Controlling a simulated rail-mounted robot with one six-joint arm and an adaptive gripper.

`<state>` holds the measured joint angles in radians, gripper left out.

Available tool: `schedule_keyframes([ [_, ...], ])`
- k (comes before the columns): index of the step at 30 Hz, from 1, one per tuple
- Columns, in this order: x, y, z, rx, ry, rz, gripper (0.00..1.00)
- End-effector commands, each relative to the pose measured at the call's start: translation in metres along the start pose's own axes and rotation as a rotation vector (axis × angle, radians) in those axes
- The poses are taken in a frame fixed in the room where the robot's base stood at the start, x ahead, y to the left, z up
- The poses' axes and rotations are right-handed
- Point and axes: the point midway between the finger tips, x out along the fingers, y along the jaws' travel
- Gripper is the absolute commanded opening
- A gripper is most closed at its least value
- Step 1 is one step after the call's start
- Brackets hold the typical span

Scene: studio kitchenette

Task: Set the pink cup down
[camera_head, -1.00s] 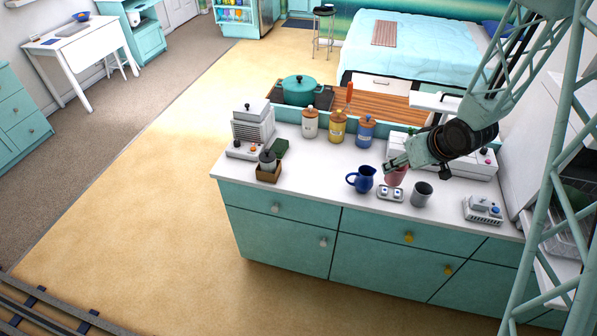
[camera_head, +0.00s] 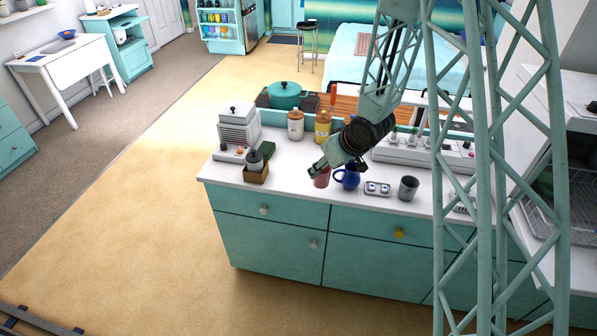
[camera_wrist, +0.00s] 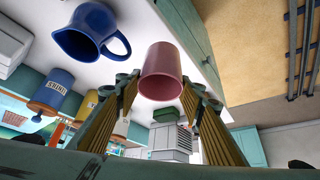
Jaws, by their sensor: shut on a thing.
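The pink cup (camera_head: 321,178) is between the fingers of my gripper (camera_head: 317,169), at the front part of the white counter, just left of the blue pitcher (camera_head: 347,178). In the wrist view, the pink cup (camera_wrist: 162,72) sits between the two fingers of my gripper (camera_wrist: 160,95), which are shut on its sides. The blue pitcher (camera_wrist: 90,32) shows beside it there, with a gap between them. Whether the cup's base touches the counter cannot be told. My gripper hides part of the cup in the head view.
A small twin-dish tray (camera_head: 377,188) and a grey cup (camera_head: 409,188) stand right of the pitcher. A wooden box with a dark jar (camera_head: 256,173) and a grey appliance (camera_head: 238,130) stand left. Canisters (camera_head: 296,125) line the back. Counter between box and pink cup is clear.

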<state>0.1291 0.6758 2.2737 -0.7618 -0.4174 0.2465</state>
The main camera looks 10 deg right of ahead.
Motion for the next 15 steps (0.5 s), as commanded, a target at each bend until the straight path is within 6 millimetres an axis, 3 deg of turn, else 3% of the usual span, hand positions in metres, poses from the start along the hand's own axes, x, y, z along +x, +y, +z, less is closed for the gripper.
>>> schedule_keyframes([
  [15, 0.0066, 0.0006, -0.0018, 0.002, 0.000, 0.001, 0.23],
])
